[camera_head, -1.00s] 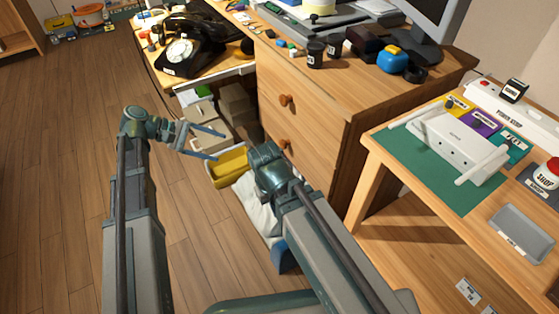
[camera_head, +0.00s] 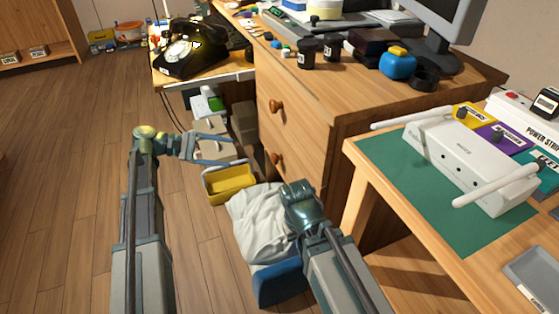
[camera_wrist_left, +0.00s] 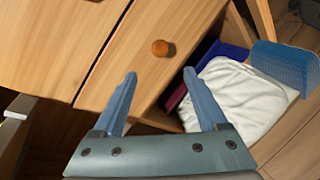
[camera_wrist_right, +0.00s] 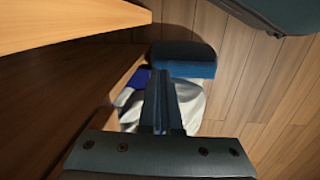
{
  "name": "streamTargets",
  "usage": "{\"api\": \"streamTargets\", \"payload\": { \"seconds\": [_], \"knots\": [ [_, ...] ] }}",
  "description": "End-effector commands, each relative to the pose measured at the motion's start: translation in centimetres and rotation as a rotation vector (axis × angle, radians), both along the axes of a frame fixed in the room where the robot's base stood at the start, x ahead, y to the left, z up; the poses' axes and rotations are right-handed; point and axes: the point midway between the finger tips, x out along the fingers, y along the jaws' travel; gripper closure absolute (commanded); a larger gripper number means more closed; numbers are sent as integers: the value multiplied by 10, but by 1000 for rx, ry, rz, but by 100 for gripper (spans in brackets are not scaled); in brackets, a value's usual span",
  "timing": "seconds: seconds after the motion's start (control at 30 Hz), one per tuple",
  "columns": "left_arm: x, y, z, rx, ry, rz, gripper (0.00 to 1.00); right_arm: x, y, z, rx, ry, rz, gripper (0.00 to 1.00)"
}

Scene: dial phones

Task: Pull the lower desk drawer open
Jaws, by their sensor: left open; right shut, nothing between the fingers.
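The lower desk drawer (camera_head: 294,174) is closed in the wooden desk, with a round wooden knob (camera_head: 277,158). In the left wrist view, the knob (camera_wrist_left: 160,48) shows on the lower drawer front (camera_wrist_left: 128,66), beyond and between the fingertips. My left gripper (camera_head: 233,151) is open and points at the drawer front, apart from the knob; its fingers also show in the left wrist view (camera_wrist_left: 160,74). My right gripper is shut and empty in the right wrist view (camera_wrist_right: 160,80). In the head view its fingers are hidden behind its wrist.
The upper drawer's knob (camera_head: 277,105) is above. A yellow bin (camera_head: 230,184), boxes and a blue container with white cloth (camera_head: 256,213) stand on the floor by the desk. Floor is free at left.

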Motion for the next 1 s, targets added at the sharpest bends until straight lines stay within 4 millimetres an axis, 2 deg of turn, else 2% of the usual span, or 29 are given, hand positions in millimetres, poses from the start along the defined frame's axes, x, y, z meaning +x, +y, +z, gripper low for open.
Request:
{"api": "streamTargets", "payload": {
  "seconds": [0.17, 0.27, 0.7, 1.0],
  "knots": [
    [0, -2, -1, -1, 0, -1, 25, 0, 0, -1, 0, 0, 0, 100],
    [1, -10, -4, -1, 1, -2, 25, 0, 0, -4, 0, 0, 0, 100],
    [11, -90, -30, 0, 0, -3, 25, 0, 0, -30, 1, -2, 0, 100],
    [16, -125, -39, 0, -1, -2, 25, 0, 0, -39, 0, -1, 0, 100]
  ]
}}
